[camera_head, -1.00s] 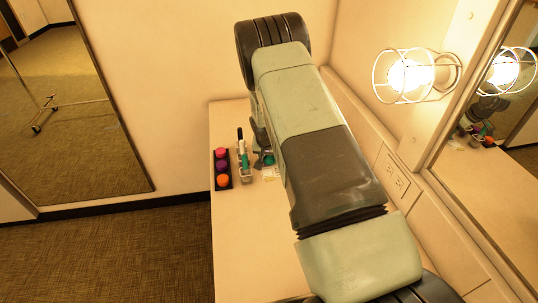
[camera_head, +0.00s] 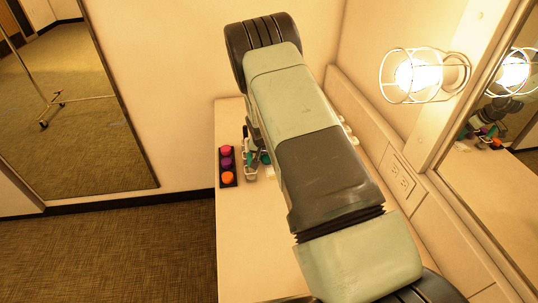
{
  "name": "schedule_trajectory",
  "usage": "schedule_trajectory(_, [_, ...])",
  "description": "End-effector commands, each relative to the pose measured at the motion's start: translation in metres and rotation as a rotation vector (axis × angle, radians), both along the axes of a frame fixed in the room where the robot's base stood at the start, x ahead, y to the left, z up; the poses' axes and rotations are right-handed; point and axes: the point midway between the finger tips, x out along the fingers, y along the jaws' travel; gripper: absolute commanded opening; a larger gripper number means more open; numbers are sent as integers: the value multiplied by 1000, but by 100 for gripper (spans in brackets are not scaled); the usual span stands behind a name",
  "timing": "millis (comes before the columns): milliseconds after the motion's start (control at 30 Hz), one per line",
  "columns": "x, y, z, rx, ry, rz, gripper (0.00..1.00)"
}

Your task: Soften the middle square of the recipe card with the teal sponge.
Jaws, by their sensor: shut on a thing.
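The teal sponge (camera_head: 266,158) shows as a small teal patch at the left edge of my arm. My gripper (camera_head: 260,154) is mostly hidden behind the arm. It is shut on the teal sponge, low over the back of the counter, though the fingers are hard to make out. A small pale piece of the recipe card (camera_head: 270,172) shows just below the sponge. Its squares, including the middle one, are hidden or too small to tell. I cannot tell whether the sponge touches the card.
A black tray of coloured pots (camera_head: 228,167) lies at the counter's left edge. A clear holder (camera_head: 250,171) stands between it and my gripper. A caged lamp (camera_head: 418,76) and mirror are at right. The counter's front left (camera_head: 245,240) is clear.

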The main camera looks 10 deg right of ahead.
Motion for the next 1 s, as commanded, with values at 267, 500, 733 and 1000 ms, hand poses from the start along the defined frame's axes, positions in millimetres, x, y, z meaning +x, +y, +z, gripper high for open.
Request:
schedule_trajectory(267, [-2, 8, -3, 6, 5, 4, 16])
schedule_trajectory(500, [-3, -3, -2, 4, 6, 1, 16])
schedule_trajectory(733, [-3, -17, -1, 1, 6, -1, 16])
schedule_trajectory(1000, [-2, -25, -1, 2, 4, 0, 16])
